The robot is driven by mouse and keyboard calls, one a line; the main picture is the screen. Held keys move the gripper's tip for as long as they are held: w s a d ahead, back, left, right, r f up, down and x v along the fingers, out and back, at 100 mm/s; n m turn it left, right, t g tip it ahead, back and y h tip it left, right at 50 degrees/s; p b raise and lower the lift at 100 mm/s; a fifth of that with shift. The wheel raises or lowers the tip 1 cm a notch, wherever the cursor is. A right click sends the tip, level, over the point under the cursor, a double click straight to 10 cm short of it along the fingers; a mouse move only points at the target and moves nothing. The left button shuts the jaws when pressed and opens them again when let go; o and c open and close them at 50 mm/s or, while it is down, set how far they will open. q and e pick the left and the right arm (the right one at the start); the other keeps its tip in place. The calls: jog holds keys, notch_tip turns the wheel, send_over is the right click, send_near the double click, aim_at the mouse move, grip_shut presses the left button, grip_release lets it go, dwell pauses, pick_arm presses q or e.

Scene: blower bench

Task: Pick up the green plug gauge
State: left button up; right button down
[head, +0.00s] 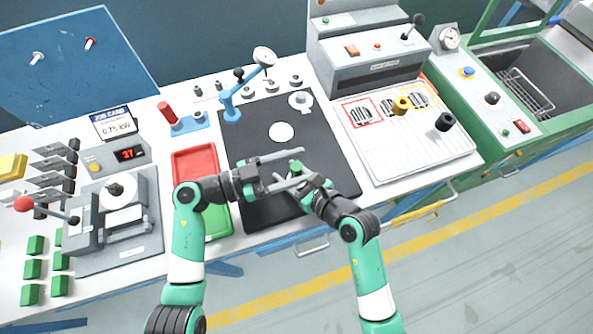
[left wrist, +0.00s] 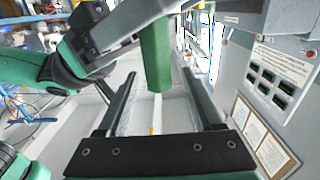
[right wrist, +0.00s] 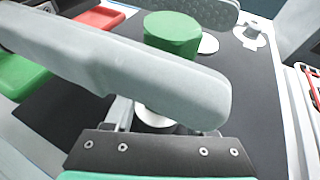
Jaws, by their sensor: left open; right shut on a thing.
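The green plug gauge shows in the right wrist view as a green handle (right wrist: 172,35) with a silvery end (right wrist: 155,120) beneath it. My right gripper (head: 310,177) is shut on it, above the black mat. In the left wrist view the green handle (left wrist: 155,55) hangs down between the fingers of my left gripper (left wrist: 155,95). That gripper is open, and I see gaps on both sides of the handle. In the head view the left gripper (head: 300,165) meets the right one from the left, and the fingers largely hide the gauge.
The black mat (head: 265,200) lies under both grippers, with a white disc (head: 281,132) on it. A red tray (head: 195,162) and a green tray (head: 218,222) are left of it. A blue dial stand (head: 230,105) rises behind. A white fixture plate (head: 400,150) is at right.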

pick_arm(q)
grip_shut()
dwell(0.3)
notch_tip(320, 180, up, 10)
jog(key=shift+r, duration=0.1)
pick_arm(e)
jog(key=shift+c, duration=0.8)
grip_release()
jog(key=v, duration=1.2)
